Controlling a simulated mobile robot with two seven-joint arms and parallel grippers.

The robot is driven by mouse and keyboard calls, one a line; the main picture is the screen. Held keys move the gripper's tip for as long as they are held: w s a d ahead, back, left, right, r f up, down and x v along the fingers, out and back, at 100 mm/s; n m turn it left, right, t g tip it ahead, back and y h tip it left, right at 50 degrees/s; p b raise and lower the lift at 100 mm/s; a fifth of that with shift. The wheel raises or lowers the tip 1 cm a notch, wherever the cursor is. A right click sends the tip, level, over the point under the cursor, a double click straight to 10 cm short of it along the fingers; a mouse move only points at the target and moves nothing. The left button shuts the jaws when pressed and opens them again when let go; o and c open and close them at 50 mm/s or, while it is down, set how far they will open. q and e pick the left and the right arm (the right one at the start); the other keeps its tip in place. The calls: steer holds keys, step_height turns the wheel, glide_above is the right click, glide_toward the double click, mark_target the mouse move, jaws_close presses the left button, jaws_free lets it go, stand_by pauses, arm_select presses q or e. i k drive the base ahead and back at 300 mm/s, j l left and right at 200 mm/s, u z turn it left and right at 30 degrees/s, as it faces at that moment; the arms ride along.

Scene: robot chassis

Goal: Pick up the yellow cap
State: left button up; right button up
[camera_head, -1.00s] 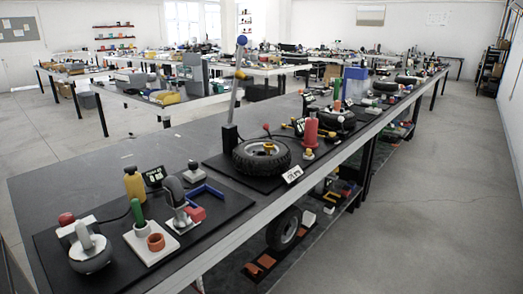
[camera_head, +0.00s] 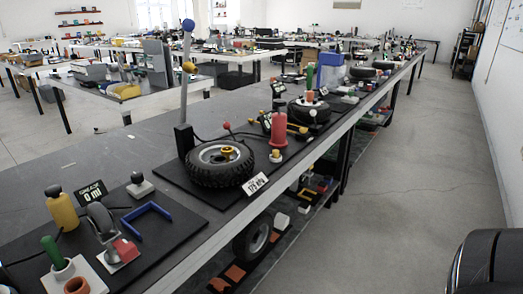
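A small yellow cap-like piece (camera_head: 228,151) sits at the hub of the black tyre (camera_head: 220,166) on the long dark table, in the head view. It is small, so its exact shape is hard to tell. A yellow bottle-like object with a dark top (camera_head: 62,209) stands nearer, at the lower left.
A blue bracket (camera_head: 147,221), a white-based green rod (camera_head: 53,252) and a red cylinder (camera_head: 279,131) stand on the table. A black rounded shape (camera_head: 485,262) fills the lower right corner; I cannot tell what it is. The floor along the right is clear.

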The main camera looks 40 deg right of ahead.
mark_target(276, 153)
steer(key=i+l, duration=0.15)
steer(key=l, duration=0.3)
steer(key=i+l+u, duration=0.15)
steer(key=l, duration=0.3)
steer(key=i+l, duration=0.1)
steer(key=l, duration=0.35)
steer(key=i+l+u, duration=0.15)
steer(key=l, duration=0.35)
